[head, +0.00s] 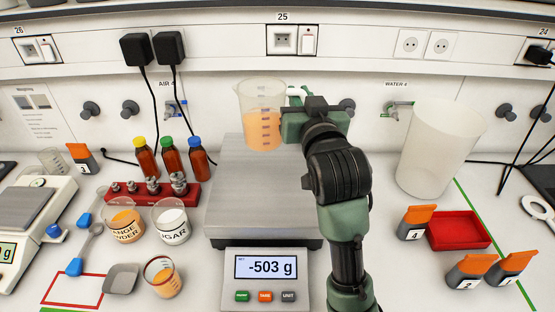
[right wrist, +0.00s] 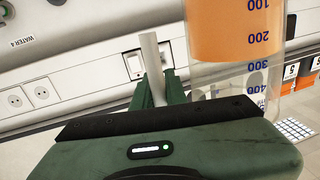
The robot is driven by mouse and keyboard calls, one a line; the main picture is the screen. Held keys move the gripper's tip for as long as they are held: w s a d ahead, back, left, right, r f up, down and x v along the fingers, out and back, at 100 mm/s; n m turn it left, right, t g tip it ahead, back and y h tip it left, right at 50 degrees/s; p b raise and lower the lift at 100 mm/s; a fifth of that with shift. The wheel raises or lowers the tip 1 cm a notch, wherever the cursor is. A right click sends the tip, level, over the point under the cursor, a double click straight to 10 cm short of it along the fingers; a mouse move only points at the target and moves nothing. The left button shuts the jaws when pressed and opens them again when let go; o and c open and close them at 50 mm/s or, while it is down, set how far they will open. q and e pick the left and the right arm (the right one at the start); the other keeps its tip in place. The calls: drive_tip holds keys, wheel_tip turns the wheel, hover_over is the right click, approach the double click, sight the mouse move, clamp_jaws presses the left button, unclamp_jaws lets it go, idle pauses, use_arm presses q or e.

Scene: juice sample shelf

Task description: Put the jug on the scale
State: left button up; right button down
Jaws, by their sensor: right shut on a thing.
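The jug (head: 263,118) is a clear graduated beaker with orange juice in it. In the head view it is upright over the back part of the scale's steel plate (head: 262,190); I cannot tell whether its base touches the plate. The scale's display (head: 264,267) reads -503 g. My right gripper (head: 297,112) is at the jug's right side, shut on its handle, which is mostly hidden. In the right wrist view the jug (right wrist: 235,60) fills the upper right, beyond the gripper (right wrist: 163,85). My left gripper is not in view.
Left of the scale stand brown bottles (head: 170,158), a red weight block (head: 150,194), an orange powder cup (head: 124,222), a sugar cup (head: 171,222) and a small beaker (head: 162,277). A large translucent container (head: 440,150) and a red tray (head: 458,230) stand on the right.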

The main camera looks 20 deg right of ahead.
drive_tip(key=f, duration=1.2)
drive_tip(key=f+p, duration=0.1)
drive_tip(key=f, duration=0.5)
drive_tip(key=shift+s, duration=0.35)
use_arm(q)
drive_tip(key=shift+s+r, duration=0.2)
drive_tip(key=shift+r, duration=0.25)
use_arm(e)
drive_tip(key=shift+f, duration=0.1)
drive_tip(key=shift+f, duration=0.2)
drive_tip(key=c, duration=1.5)
unclamp_jaws()
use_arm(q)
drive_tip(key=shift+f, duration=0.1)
use_arm(e)
drive_tip(key=shift+o, duration=0.3)
drive_tip(key=shift+s, duration=0.1)
drive_tip(key=shift+r, duration=0.1)
